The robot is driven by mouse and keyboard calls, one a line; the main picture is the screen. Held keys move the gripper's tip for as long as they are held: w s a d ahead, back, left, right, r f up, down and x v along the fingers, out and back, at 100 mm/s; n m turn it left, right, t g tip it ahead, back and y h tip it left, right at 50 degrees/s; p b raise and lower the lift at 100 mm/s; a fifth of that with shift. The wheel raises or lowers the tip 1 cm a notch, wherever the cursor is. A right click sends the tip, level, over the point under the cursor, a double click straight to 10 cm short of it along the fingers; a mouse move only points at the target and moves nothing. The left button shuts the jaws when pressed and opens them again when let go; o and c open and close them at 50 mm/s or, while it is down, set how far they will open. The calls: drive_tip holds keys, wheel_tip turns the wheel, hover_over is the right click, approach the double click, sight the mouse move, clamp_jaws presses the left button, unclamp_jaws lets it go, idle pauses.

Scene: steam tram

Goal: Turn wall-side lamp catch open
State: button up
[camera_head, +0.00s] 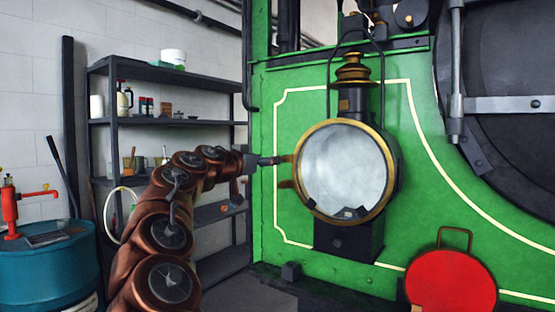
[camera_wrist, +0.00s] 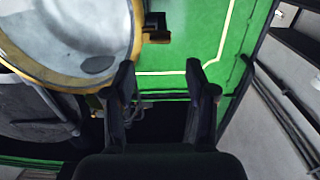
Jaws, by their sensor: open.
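The lamp (camera_head: 345,168) is round, with a pale glass front and a brass rim, on the green tram front. Two small brownish tabs stick out from its left, wall-side edge: an upper one (camera_head: 287,158) and a lower one (camera_head: 286,184). I cannot tell which is the catch. My gripper (camera_head: 277,160) is at the upper tab; contact is unclear. In the wrist view my gripper (camera_wrist: 160,62) is open, with nothing between its fingers. The lamp's rim (camera_wrist: 138,40) is upper left there, and a dark tab-like piece (camera_wrist: 157,28) lies beyond the fingertips.
A red disc (camera_head: 451,281) with a handle stands at lower right. A dark shelf (camera_head: 165,75) with jars and cups stands behind my arm. A blue drum (camera_head: 48,262) with a red pump is at far left. The green panel (camera_head: 290,120) lies close behind the lamp.

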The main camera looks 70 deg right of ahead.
sight(283, 158)
drive_tip(key=shift+p+x, duration=0.85)
drive_tip(key=shift+x, duration=2.35)
clamp_jaws()
